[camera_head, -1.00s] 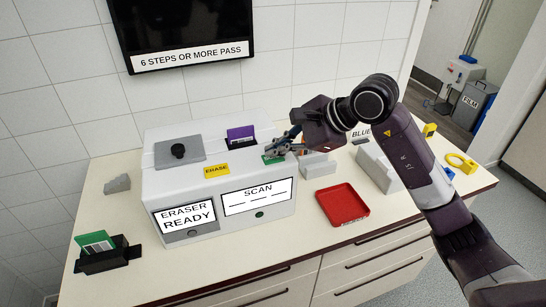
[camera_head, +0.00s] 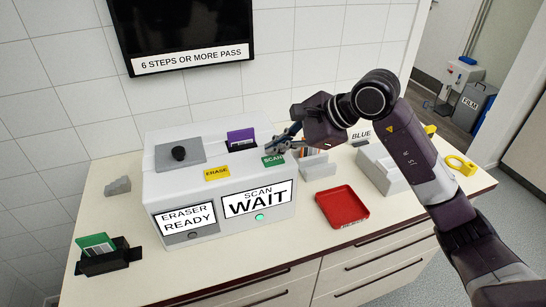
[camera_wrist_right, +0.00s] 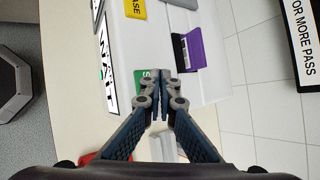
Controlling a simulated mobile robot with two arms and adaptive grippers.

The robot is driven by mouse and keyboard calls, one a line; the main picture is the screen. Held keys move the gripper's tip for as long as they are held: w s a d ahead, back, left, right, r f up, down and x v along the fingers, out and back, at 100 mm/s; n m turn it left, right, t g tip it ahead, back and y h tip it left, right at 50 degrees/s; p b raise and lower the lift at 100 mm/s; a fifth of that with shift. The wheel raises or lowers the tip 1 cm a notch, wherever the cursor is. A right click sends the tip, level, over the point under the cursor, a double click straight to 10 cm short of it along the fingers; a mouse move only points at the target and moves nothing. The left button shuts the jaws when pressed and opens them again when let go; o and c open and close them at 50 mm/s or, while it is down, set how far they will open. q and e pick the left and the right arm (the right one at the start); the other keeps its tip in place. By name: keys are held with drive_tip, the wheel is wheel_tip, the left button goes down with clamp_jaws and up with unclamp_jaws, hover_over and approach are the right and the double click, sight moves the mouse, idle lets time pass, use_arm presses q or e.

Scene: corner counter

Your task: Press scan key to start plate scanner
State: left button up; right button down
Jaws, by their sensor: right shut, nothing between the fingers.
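The plate scanner (camera_head: 160,195) is a white box on the counter. Its green SCAN key (camera_head: 273,160) is on the top right edge, and the key also shows partly in the right wrist view (camera_wrist_right: 140,77). The scan display (camera_head: 257,200) reads "SCAN WAIT", with a lit green lamp (camera_head: 260,217) below it. A purple plate (camera_head: 240,138) stands in the slot on top. My right gripper (camera_head: 274,148) is shut and empty, its tips just above and beside the SCAN key; in the right wrist view the fingertips (camera_wrist_right: 160,72) cover part of the key. My left gripper is not in view.
The yellow ERASE key (camera_head: 216,173) and a grey lid (camera_head: 180,151) are on the same box; its other display (camera_head: 187,220) reads "ERASER READY". A red tray (camera_head: 343,206) lies to the right. A black holder with a green plate (camera_head: 96,243) stands at left. A wall screen (camera_head: 180,30) hangs behind.

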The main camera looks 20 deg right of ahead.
sight(276, 160)
drive_tip(key=shift+r+p, duration=1.45)
drive_tip(key=shift+r, duration=1.1)
